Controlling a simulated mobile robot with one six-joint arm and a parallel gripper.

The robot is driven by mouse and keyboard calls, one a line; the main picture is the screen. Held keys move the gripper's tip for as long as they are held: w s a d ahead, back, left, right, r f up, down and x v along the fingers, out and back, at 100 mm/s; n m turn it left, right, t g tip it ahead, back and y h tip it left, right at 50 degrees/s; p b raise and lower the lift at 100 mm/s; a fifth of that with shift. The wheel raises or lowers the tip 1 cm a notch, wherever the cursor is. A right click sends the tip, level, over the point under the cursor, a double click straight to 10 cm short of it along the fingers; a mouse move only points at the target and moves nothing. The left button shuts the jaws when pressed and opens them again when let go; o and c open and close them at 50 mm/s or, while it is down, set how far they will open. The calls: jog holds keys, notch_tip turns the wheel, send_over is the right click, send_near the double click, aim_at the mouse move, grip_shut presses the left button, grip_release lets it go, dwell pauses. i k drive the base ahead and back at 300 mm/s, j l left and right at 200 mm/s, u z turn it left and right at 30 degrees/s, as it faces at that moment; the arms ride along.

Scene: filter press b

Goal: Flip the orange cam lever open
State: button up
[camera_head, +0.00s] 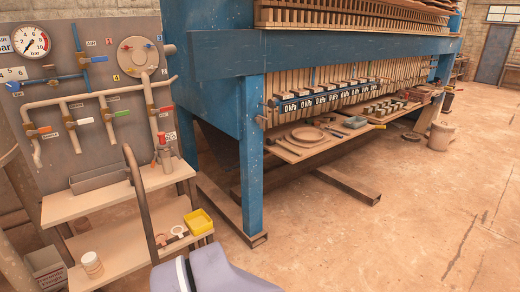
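On the grey panel at the left, an orange handle (39,130) sits on a pipe at the lower left. A second orange-red handle (161,109) sits on the right-hand pipe. I cannot tell which of these, if either, is the orange cam lever, or whether it is open or shut. A pale grey-violet part of my own arm shows at the bottom edge. My gripper is not in view.
The panel (88,35) also carries a pressure gauge (31,41), a white handle (84,121) and a green handle (122,113). Below are shelves (120,193) with a grey tray (98,178) and yellow bin (198,222).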

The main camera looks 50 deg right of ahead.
aim_at(154, 161)
jog(key=z, duration=0.8)
jog(key=i+l, duration=0.15)
jog(key=i, duration=0.25)
jog(key=i+l+u, duration=0.15)
jog(key=i, duration=0.3)
jog(key=i+l, duration=0.15)
jog(key=i, duration=0.25)
jog(key=i+l+u, duration=0.1)
jog(key=i, duration=0.35)
